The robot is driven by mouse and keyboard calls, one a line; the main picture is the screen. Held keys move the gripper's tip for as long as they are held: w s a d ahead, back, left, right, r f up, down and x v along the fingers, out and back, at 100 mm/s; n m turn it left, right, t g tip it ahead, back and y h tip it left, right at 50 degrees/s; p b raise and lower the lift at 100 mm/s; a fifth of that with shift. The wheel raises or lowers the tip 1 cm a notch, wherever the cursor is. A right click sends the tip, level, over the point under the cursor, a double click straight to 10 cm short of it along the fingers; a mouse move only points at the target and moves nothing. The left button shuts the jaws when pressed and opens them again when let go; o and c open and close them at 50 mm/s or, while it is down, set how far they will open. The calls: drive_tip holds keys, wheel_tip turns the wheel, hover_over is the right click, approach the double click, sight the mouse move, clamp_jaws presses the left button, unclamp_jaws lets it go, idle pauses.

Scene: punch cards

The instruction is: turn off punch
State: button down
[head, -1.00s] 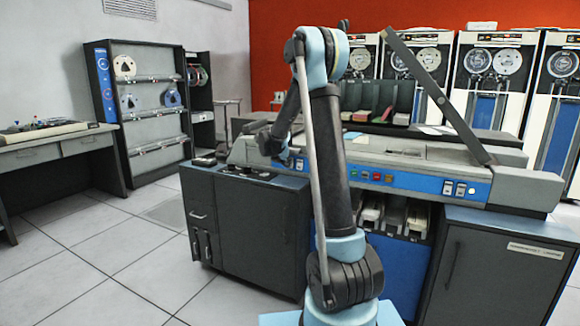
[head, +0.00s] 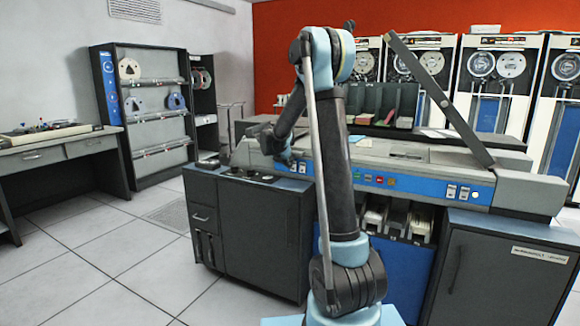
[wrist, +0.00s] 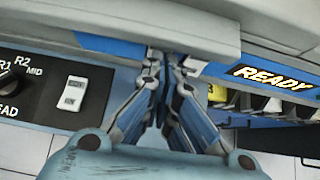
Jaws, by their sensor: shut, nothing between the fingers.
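The punch (head: 400,155) is a long grey machine with a blue control strip, standing across the middle of the head view. In the wrist view, a white rocker switch (wrist: 73,93) sits on a dark panel beside a black rotary knob (wrist: 10,82). Its lettering is too small to read, and I cannot tell its setting. My gripper (wrist: 158,62) is shut and empty, with its fingertips near the blue strip, to the right of the rocker switch. I cannot tell whether they touch the machine. My gripper also shows in the head view (head: 278,152), at the machine's left end.
A lit READY sign (wrist: 275,78) is right of my gripper. More white switches (head: 457,192) and a white lamp (head: 477,194) are at the strip's right end. A dark cabinet (head: 250,230) stands below my gripper. The tiled floor (head: 110,260) at left is clear.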

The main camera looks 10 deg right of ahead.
drive_tip(key=v, duration=1.2)
drive_tip(key=shift+r, duration=0.25)
drive_tip(key=shift+d, duration=0.1)
drive_tip(key=s+d+f+m+g+y, duration=0.15)
drive_tip(key=s+d+m, duration=0.3)
drive_tip(key=s, duration=0.45)
drive_tip(key=s+d+f+m+g, duration=0.1)
drive_tip(key=s+d+f+m, duration=0.15)
drive_tip(key=s+m, duration=0.4)
drive_tip(key=s+d+f+m+g+y, duration=0.1)
drive_tip(key=s+d+m, duration=0.3)
drive_tip(key=s, duration=0.7)
drive_tip(key=s+f+m+g+y, duration=0.1)
drive_tip(key=s+f+m, duration=0.5)
drive_tip(key=s, duration=0.5)
drive_tip(key=s+a+f+m+g+y, duration=0.1)
drive_tip(key=s+f+m+y, duration=0.1)
drive_tip(key=s+f+m, duration=0.5)
drive_tip(key=s+m, duration=0.1)
drive_tip(key=s, duration=0.3)
drive_tip(key=shift+s+a, duration=0.25)
drive_tip(key=shift+s, duration=0.1)
drive_tip(key=shift+g, duration=0.25)
